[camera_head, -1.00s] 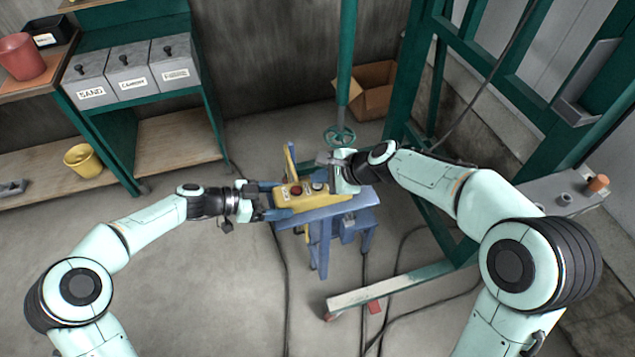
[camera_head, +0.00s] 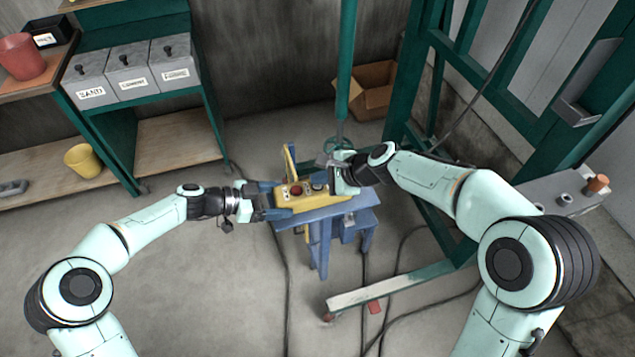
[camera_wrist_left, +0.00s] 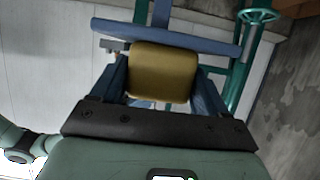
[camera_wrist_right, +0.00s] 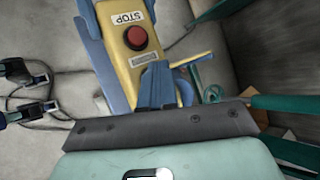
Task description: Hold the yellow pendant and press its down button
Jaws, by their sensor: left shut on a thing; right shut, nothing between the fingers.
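The yellow pendant (camera_head: 312,200) lies over a blue stand (camera_head: 330,212) in the head view. My left gripper (camera_head: 276,200) is shut on its left end; the left wrist view shows that yellow end (camera_wrist_left: 160,75) between the two blue fingers. In the right wrist view the pendant (camera_wrist_right: 112,18) has a red button (camera_wrist_right: 137,38) beside a STOP label. My right gripper (camera_wrist_right: 165,85) is shut and empty, its fingertips over the pendant just past the red button. They cover the pendant's face there, so the down button and any contact are hidden.
A green frame with a long foot (camera_head: 390,285) stands to the right. Dark cables (camera_head: 365,300) run over the floor. A green shelf with grey bins (camera_head: 130,70), a yellow bucket (camera_head: 83,160) and a cardboard box (camera_head: 372,90) stand behind. The floor at front centre is mostly clear.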

